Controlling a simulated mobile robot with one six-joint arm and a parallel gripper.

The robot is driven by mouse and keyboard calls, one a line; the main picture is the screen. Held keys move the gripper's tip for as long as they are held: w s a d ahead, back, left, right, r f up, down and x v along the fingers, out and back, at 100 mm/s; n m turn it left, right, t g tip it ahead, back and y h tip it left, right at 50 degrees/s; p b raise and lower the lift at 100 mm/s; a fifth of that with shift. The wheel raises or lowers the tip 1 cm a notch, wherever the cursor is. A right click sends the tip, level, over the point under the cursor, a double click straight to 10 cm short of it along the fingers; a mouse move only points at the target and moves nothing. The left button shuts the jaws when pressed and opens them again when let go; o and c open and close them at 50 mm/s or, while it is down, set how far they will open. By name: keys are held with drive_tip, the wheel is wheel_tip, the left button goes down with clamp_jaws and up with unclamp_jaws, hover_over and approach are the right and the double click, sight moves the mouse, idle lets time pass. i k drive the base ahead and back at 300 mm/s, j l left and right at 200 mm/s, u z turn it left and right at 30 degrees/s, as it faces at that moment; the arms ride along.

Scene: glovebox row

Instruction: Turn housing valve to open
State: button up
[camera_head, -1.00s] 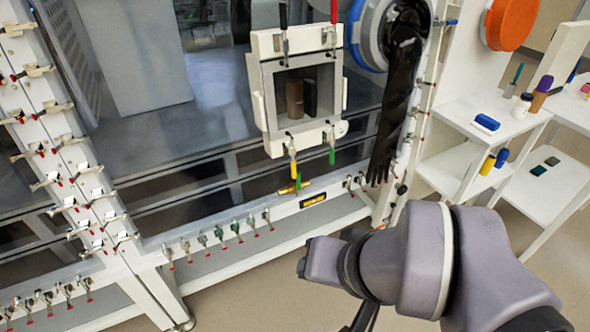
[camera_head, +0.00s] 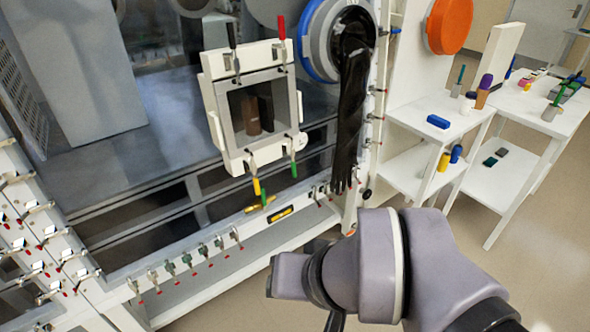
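A small yellow lever-like part (camera_head: 259,204) sits on the lower frame rail of the glovebox, below a white square housing (camera_head: 207,93). It may be the housing valve, but it is too small to tell its setting. The housing has a black handle (camera_head: 232,38) and a red handle (camera_head: 282,28) at its top, and a yellow handle (camera_head: 256,184) and a green handle (camera_head: 293,168) at its bottom. My purple-grey arm crosses the lower right, with its near end below and right of the yellow part. My gripper's fingers do not show.
A black glove (camera_head: 352,105) hangs from a blue-ringed port (camera_head: 305,45) right of the housing. Toggle clamps (camera_head: 187,260) line the lower rail and left post. White shelves (camera_head: 425,110) with small items stand at the right. Open floor (camera_head: 425,205) lies in front of them.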

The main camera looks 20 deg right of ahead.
sight(264, 209)
drive_tip(key=i+z, duration=0.15)
drive_tip(key=z, duration=0.25)
drive_tip(key=i+z, duration=0.1)
drive_tip(key=z, duration=0.25)
drive_tip(key=i+j+z, duration=0.1)
drive_tip(key=z, duration=0.3)
